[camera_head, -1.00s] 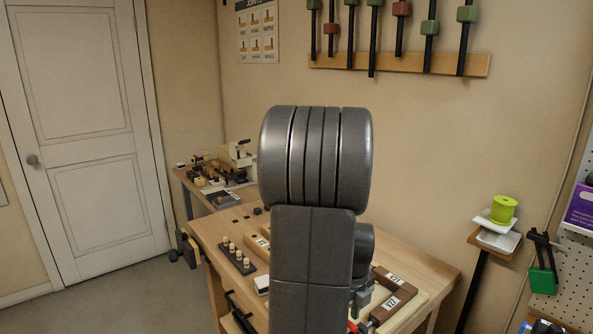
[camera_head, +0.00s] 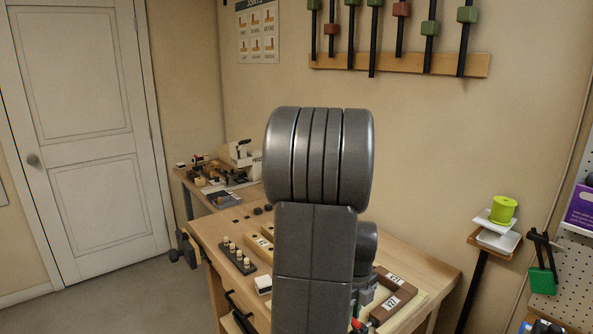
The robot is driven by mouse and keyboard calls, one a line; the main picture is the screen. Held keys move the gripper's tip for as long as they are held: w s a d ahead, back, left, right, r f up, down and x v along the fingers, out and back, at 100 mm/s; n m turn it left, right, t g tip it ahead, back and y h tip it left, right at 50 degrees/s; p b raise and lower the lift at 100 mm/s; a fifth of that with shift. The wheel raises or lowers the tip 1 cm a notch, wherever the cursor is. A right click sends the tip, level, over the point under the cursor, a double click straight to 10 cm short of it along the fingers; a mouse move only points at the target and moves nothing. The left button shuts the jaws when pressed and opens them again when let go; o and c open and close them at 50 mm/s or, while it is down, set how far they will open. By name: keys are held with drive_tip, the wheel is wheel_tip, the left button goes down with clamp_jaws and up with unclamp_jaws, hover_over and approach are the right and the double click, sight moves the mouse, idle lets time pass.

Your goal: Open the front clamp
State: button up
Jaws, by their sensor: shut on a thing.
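My own grey arm stands upright in the middle of the view and covers much of the workbench (camera_head: 440,277). My gripper's fingers do not show; they are hidden behind the arm. A small red part (camera_head: 357,325) shows at the bottom edge just right of the arm. I cannot tell whether it belongs to the front clamp. The front clamp cannot be made out otherwise.
A brown wooden frame piece with white labels (camera_head: 398,297) lies on the bench right of my arm. A dark block with several pegs (camera_head: 236,257) lies left of it. A stand with a green spool (camera_head: 503,209) is at the right.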

drive_tip(key=shift+d, duration=0.1)
drive_tip(key=shift+w+d+r, duration=0.2)
drive_tip(key=shift+w+d, duration=0.2)
drive_tip(key=shift+d, duration=0.1)
drive_tip(key=shift+w+d+p, duration=0.1)
drive_tip(key=shift+p, duration=0.2)
drive_tip(key=shift+w+d+r, duration=0.1)
drive_tip(key=shift+d, duration=0.05)
drive_tip(key=o, duration=0.7)
drive_tip(key=shift+w, duration=0.1)
drive_tip(key=shift+r, duration=0.1)
wheel_tip(320, 180, up, 7)
drive_tip(key=p, duration=0.5)
